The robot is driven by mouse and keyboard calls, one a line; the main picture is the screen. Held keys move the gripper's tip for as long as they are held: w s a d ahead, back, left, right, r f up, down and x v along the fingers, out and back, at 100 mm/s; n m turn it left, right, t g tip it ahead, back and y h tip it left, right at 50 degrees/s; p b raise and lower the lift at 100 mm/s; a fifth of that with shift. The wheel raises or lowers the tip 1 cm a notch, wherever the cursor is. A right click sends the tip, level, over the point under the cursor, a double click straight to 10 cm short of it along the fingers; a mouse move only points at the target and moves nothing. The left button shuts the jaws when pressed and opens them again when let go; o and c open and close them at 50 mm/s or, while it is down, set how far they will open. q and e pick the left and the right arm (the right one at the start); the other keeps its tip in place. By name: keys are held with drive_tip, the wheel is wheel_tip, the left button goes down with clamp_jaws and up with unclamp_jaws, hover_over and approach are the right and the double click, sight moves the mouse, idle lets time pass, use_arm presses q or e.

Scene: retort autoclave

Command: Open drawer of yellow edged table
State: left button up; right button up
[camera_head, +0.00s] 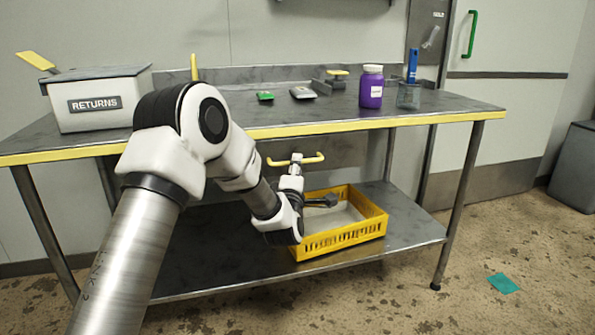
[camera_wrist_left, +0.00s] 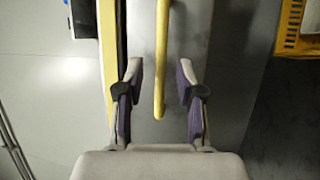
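The table (camera_head: 420,118) has a metal top with a yellow edge. Under its front edge is a grey drawer front (camera_head: 345,150) with a yellow bar handle (camera_head: 315,158); it looks shut. My left gripper (camera_head: 296,161) is at the handle, partly covering it in the head view. In the left wrist view the gripper (camera_wrist_left: 160,70) is open, with the yellow handle (camera_wrist_left: 161,40) running between its two fingers. Clear gaps show on both sides of the bar, so neither finger appears to touch it. My right gripper is out of view.
A yellow crate (camera_head: 375,222) with a grey tool in it stands on the lower shelf (camera_head: 405,232), below the handle. On top are a RETURNS box (camera_head: 100,105), a purple jar (camera_head: 371,90) and small items. The floor in front is mostly clear.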

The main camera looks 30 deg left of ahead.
use_arm(q)
drive_tip(key=shift+x, duration=1.5)
clamp_jaws()
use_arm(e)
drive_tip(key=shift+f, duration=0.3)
use_arm(q)
drive_tip(key=shift+d+f, duration=0.1)
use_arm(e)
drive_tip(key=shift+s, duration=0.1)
